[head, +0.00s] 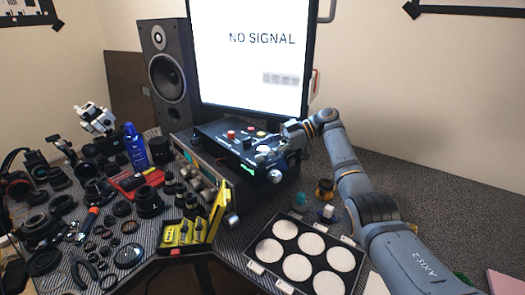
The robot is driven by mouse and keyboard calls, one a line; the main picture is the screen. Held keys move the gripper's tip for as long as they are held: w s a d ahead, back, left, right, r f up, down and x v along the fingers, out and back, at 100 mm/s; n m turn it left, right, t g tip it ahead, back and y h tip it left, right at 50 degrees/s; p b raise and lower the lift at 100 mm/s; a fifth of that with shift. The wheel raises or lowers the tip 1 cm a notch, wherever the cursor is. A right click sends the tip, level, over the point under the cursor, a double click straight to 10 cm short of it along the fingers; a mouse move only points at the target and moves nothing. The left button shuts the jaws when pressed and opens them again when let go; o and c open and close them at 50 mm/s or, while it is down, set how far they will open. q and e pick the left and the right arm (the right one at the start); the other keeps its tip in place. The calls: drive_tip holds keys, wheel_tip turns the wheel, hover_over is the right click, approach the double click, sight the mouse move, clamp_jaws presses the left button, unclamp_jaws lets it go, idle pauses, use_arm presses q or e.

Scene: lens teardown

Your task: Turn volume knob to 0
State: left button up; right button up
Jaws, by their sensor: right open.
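A dark control box (222,150) stands in front of the monitor, with red and yellow buttons on its top and a small green display on its front. A round silver knob (275,176) is at the right end of its front; I see no readable label or pointer on it. My right gripper (268,153) is open at the box's right end, just above the knob. Its fingers are small and dark here, and I cannot tell whether they touch the box. My left gripper is not in view.
A monitor (250,75) reading "NO SIGNAL" and a speaker (166,70) stand behind. A second instrument with knobs (203,175) and a yellow case (185,233) are left of the box. Lens parts crowd the left; a tray of white discs (298,268) is in front.

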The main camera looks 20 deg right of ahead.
drive_tip(key=v, duration=0.7)
drive_tip(key=shift+d, duration=0.25)
